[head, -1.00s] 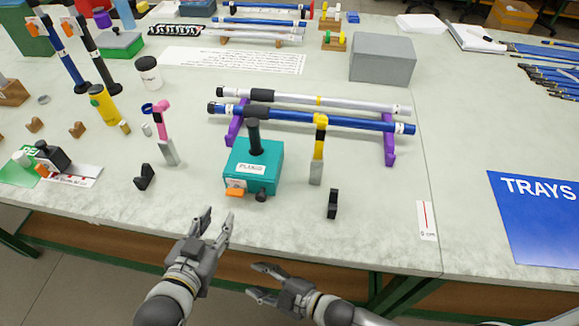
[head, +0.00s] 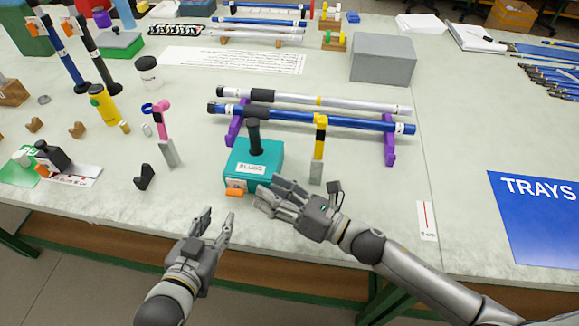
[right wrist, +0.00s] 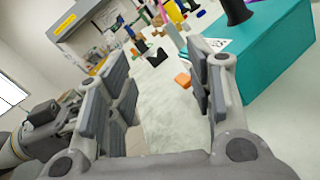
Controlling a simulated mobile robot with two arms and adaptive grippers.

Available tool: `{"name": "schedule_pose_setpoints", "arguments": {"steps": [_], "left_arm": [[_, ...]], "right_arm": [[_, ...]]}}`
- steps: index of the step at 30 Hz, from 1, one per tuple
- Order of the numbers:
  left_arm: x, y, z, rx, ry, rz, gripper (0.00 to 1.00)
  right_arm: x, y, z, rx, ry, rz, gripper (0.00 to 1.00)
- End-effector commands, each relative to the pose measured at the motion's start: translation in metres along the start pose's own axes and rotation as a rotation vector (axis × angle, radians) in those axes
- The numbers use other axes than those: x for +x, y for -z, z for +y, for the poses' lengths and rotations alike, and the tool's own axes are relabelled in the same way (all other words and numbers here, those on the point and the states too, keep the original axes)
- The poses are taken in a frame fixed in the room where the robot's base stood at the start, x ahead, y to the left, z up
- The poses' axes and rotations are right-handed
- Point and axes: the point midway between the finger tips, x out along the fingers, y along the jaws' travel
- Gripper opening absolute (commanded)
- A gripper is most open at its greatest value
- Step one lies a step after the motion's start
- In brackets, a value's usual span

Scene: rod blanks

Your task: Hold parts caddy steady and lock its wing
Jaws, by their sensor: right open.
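The parts caddy is a teal box (head: 238,172) with an upright black handle (head: 254,138) and a white label, standing near the table's front edge. An orange wing (head: 236,191) sits low on its front left; it also shows in the right wrist view (right wrist: 183,80). My right gripper (head: 268,192) is open and empty at the caddy's front right corner and hides the black knob there. In the right wrist view the teal wall (right wrist: 275,50) is just right of the right finger; contact cannot be told.
Behind the caddy, a blue rod (head: 340,122) and a silver rod (head: 340,104) lie on purple stands (head: 390,145). A yellow-topped tool (head: 318,150) stands right of the caddy, a pink one (head: 163,130) left. A small black holder (head: 145,177) is at left. The table right of the caddy is mostly clear.

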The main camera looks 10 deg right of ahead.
Motion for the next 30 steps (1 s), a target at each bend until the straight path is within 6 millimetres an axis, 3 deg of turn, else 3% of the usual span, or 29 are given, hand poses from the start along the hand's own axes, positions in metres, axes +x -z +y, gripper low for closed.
{"name": "schedule_pose_setpoints", "arguments": {"steps": [3,8,14,30], "left_arm": [[0.000,0.000,0.000,0.000,0.000,0.000,0.36],[0.000,0.000,0.000,0.000,0.000,0.000,0.36],[0.000,0.000,0.000,0.000,0.000,0.000,0.36],[0.000,0.000,0.000,0.000,0.000,0.000,0.36]], "right_arm": [[0.006,-0.021,-0.038,-0.256,0.131,-0.008,0.49],[0.008,-0.029,-0.067,-0.410,0.238,0.008,0.49],[0.018,-0.032,-0.077,-0.446,0.266,0.011,0.49],[0.101,-0.035,-0.097,-0.441,0.263,0.012,0.49]]}}
